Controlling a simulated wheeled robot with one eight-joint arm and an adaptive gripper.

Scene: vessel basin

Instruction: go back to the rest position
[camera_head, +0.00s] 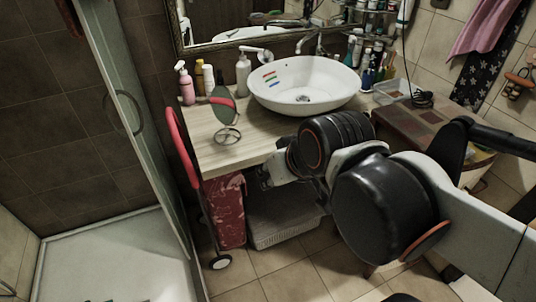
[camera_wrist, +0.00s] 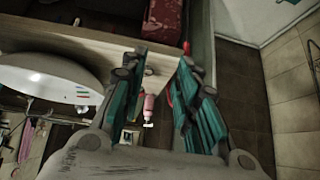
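My gripper (camera_wrist: 160,68) shows in the wrist view with its two teal fingers apart and nothing held between them. In the head view my arm crosses from the right edge to the front of the wooden counter (camera_head: 240,150). The gripper end is mostly hidden there behind my arm's dark joints. The white vessel basin (camera_head: 305,85) stands on the counter, beyond my arm. It also shows at the left of the wrist view (camera_wrist: 45,75). A pink pump bottle (camera_head: 186,85) stands at the counter's back left; it also appears beyond the fingers in the wrist view (camera_wrist: 149,106).
A round mirror (camera_head: 222,104) on a stand and a white pump bottle (camera_head: 243,76) stand on the counter. A red-framed trolley (camera_head: 183,150) is at its left end, beside the glass shower door (camera_head: 130,110). A white basket (camera_head: 280,220) sits underneath. The tiled floor in front looks clear.

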